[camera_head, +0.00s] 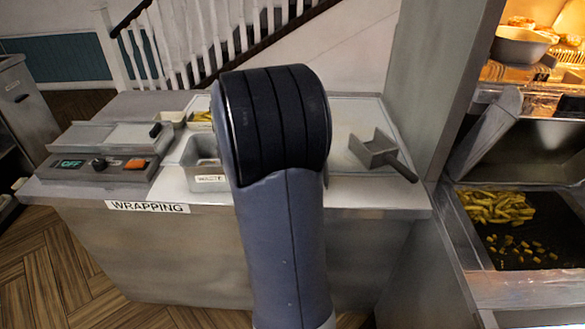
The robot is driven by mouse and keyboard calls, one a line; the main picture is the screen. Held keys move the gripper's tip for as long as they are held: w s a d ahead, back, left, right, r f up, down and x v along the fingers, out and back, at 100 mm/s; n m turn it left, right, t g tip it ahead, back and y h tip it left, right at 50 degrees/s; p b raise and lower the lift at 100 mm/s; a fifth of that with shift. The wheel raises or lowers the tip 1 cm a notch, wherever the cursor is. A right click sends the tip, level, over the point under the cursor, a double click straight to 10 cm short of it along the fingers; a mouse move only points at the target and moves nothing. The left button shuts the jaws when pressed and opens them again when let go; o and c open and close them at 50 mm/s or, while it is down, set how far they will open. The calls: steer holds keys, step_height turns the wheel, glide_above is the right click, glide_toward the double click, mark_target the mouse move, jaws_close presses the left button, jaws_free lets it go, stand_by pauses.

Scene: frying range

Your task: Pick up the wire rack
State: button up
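I cannot clearly make out a wire rack. A small gridded, brightly lit thing (570,56) at the far right edge, in the warm-lit cabinet, may be one, but it is cut off and too small to tell. My gripper is not in view. My own arm stands upright in the middle of the picture and hides part of the wrapping counter behind it.
At right, chips (497,206) lie in a dark bay. A metal bowl (520,46) sits above. Wooden floor (45,265) shows at lower left.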

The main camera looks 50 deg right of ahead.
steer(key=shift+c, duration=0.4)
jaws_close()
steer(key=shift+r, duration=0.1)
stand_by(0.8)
